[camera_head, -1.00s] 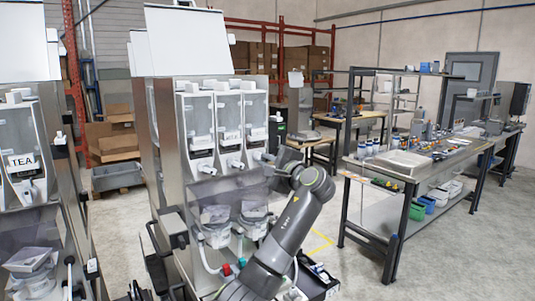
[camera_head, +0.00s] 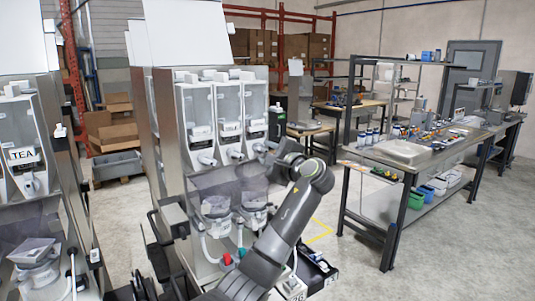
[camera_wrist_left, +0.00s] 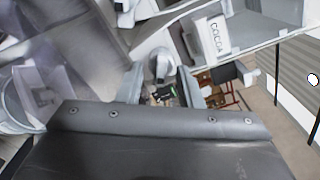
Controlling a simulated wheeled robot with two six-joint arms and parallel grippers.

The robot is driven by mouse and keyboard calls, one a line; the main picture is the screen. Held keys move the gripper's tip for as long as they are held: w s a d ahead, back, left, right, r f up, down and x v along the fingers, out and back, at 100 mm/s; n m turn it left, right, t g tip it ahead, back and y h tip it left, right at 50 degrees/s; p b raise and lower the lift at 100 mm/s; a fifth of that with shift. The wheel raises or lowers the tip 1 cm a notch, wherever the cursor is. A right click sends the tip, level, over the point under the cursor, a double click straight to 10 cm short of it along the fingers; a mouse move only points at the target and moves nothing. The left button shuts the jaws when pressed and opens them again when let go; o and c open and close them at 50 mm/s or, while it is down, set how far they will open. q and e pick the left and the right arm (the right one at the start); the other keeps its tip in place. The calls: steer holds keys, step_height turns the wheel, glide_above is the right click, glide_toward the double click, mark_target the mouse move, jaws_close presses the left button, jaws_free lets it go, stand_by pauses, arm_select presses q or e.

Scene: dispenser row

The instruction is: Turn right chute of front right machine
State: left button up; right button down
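The front right machine (camera_head: 172,128) has three clear canisters side by side over white chutes. The left chute (camera_head: 207,159) and the middle chute (camera_head: 235,153) show clearly. The right canister (camera_head: 255,107) stands above my left gripper (camera_head: 264,150), which largely covers the right chute in the head view. In the left wrist view a white chute (camera_wrist_left: 161,64) stands ahead, between the two spread fingers of my left gripper (camera_wrist_left: 161,88). Contact cannot be told. A canister labelled COCOA (camera_wrist_left: 216,36) shows beside it. My right gripper is in neither view.
A smoky clear guard (camera_head: 205,185) and cups (camera_head: 215,207) are below the chutes. Another machine with a TEA label (camera_head: 22,154) stands at left. A workbench (camera_head: 400,160) stands at right, with open floor (camera_head: 345,220) between.

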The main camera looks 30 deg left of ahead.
arm_select(q)
steer(key=shift+s+d+b, duration=0.25)
steer(key=shift+d+b, duration=0.1)
steer(key=shift+d, duration=0.15)
steer(key=b+v, duration=0.5)
steer(key=v, duration=1.1)
steer(key=shift+d, duration=0.2)
